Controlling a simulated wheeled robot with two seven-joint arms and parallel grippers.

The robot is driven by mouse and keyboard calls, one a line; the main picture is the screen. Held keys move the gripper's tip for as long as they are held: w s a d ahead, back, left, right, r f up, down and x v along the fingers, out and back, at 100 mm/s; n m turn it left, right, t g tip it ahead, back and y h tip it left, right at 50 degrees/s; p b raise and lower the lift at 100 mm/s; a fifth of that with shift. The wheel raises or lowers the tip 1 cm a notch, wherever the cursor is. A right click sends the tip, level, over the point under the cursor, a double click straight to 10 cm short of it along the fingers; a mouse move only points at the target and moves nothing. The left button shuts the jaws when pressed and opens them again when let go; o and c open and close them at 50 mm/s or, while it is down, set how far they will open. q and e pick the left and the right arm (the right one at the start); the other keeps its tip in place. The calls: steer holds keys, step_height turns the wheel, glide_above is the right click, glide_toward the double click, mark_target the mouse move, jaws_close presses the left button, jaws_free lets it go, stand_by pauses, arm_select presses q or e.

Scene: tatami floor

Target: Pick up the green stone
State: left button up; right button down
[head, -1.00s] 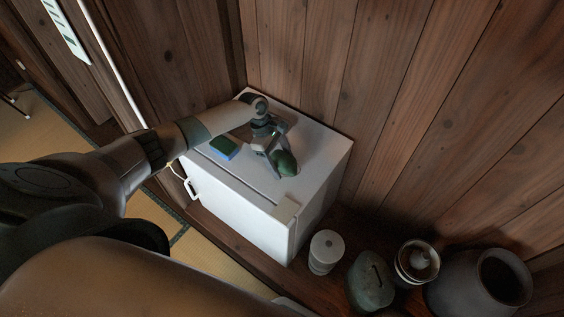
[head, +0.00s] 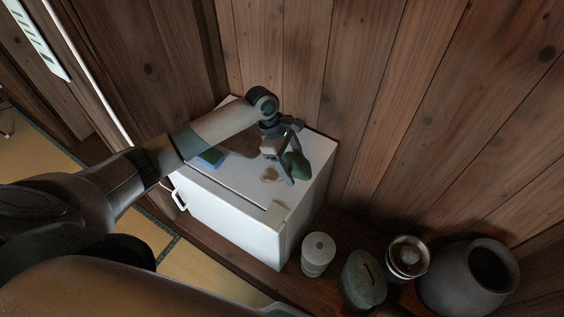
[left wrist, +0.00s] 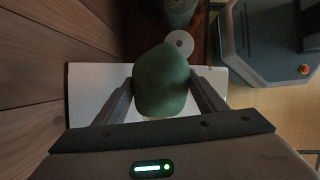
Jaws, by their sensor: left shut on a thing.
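The green stone (head: 295,165) is a smooth, dark green lump over the white cabinet top in the head view. My left gripper (head: 280,168) is shut on it. In the left wrist view the green stone (left wrist: 161,80) sits between the two fingers of the left gripper (left wrist: 161,92), which touch it on both sides. In the head view it appears held above the top, though the exact gap is hard to tell. My right gripper is not in view.
The white cabinet (head: 228,213) stands against a wooden wall. A blue and green sponge-like block (head: 209,158) lies on its top, partly behind my arm. A white cylinder (head: 318,254), a grey-green lidded pot (head: 362,281), a cup (head: 408,258) and a dark jar (head: 466,283) stand at the right.

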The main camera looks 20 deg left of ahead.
arm_select(q)
steer(key=shift+s+d+r, duration=0.1)
steer(key=shift+d+r, duration=0.45)
steer(key=shift+d, duration=0.25)
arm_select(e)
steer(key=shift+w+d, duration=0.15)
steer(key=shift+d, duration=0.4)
arm_select(q)
steer(key=shift+d+r, duration=0.1)
